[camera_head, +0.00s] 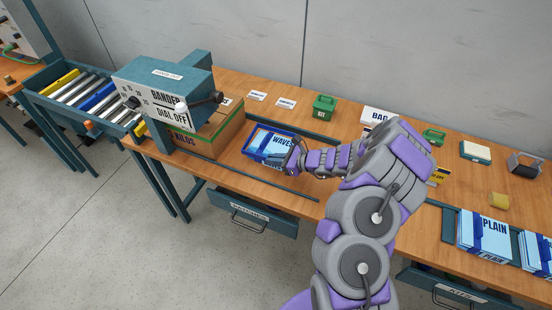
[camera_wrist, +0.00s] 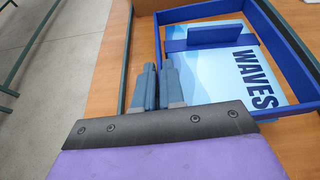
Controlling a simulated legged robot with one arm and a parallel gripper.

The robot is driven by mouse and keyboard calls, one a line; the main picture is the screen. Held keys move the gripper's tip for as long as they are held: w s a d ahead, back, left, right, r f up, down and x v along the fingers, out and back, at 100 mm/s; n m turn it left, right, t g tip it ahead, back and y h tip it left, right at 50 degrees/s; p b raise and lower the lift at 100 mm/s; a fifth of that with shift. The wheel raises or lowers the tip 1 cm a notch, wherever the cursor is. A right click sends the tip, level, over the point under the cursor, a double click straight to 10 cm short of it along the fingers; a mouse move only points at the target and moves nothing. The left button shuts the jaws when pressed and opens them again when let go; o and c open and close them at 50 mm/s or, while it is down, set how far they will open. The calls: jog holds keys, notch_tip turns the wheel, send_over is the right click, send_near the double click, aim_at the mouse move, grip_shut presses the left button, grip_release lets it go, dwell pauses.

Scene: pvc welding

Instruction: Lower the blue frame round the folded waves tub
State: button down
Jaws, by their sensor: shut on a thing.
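The waves tub (camera_head: 268,143) is pale blue with a wave print and the word WAVES; it lies on the bench left of my gripper. It also shows in the wrist view (camera_wrist: 220,75), with a dark blue band across it. The blue frame (camera_wrist: 287,50) is an open rectangle that surrounds the tub in the wrist view. In the head view the frame (camera_head: 247,148) shows as a dark blue rim around the tub. My gripper (camera_wrist: 159,80) is shut on the frame's near left wall. I cannot tell whether the frame touches the bench.
A bander machine (camera_head: 165,90) and a cardboard box (camera_head: 210,135) stand close on the left. A dark rail (camera_head: 285,187) runs along the bench front. A green kit box (camera_head: 324,106) and a white bag box (camera_head: 376,116) stand behind. Plain packs (camera_head: 483,235) are at the right.

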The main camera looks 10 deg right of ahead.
jog(key=shift+d+f, duration=0.15)
jog(key=shift+f, duration=0.15)
jog(key=c, duration=1.1)
grip_release()
jog(key=shift+s+d, duration=0.15)
jog(key=shift+d, duration=0.05)
jog(key=shift+c, duration=0.2)
jog(key=shift+d+r, duration=0.1)
jog(key=p+v, duration=0.4)
jog(key=v, duration=1.3)
jog(key=shift+r+p, duration=0.15)
jog(key=shift+p, duration=0.25)
